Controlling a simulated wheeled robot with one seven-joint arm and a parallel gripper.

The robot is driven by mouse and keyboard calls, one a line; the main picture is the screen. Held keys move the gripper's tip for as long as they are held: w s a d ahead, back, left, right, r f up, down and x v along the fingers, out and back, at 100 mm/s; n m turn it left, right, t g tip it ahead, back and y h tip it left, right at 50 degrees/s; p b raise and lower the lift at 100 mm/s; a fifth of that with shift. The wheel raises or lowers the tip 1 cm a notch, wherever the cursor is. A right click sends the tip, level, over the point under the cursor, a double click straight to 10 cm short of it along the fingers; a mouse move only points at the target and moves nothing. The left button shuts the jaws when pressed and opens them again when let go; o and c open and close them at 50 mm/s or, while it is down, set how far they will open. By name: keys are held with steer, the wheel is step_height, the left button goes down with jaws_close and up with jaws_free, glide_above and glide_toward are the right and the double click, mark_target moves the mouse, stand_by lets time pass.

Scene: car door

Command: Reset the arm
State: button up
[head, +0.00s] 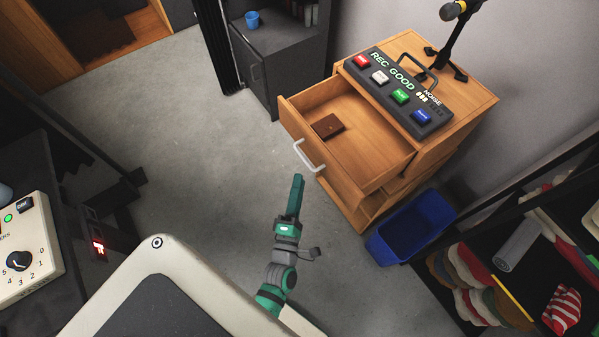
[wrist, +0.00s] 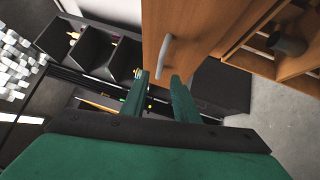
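My arm (head: 284,262), with green and grey links, reaches up from the bottom middle of the head view. Its green gripper (head: 297,182) is over bare grey floor, in front of and apart from the open wooden drawer's pale handle (head: 310,156). In the wrist view the two green fingers of my gripper (wrist: 159,82) stand apart with nothing held between them. Beyond the fingertips is a wooden panel (wrist: 200,25) with a pale grey handle (wrist: 164,54); the fingers look clear of it, though the distance is hard to judge.
The pulled-out drawer (head: 372,152) holds a brown wallet-like item (head: 327,126). A button box (head: 398,92) sits on the cabinet. A blue bin (head: 411,226) stands right, beside a dark shelf. A pale-rimmed surface (head: 110,285) is at the lower left. Open floor (head: 200,150) lies left of my gripper.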

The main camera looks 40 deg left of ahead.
steer(key=shift+v, duration=0.75)
steer(key=s+d+r+m+g+h, duration=0.1)
steer(key=s+d+r+m+h, duration=0.2)
steer(key=s+d+m, duration=0.5)
steer(key=s+d+r+m+g+h, duration=0.1)
steer(key=s+d+r+m+h, duration=0.2)
steer(key=d+m, duration=1.1)
steer(key=s+m+h, duration=0.2)
steer(key=s, duration=0.3)
steer(key=shift+r+m, duration=0.4)
steer(key=shift+s+a, duration=0.1)
steer(key=shift+s, duration=0.05)
steer(key=shift+c, duration=0.3)
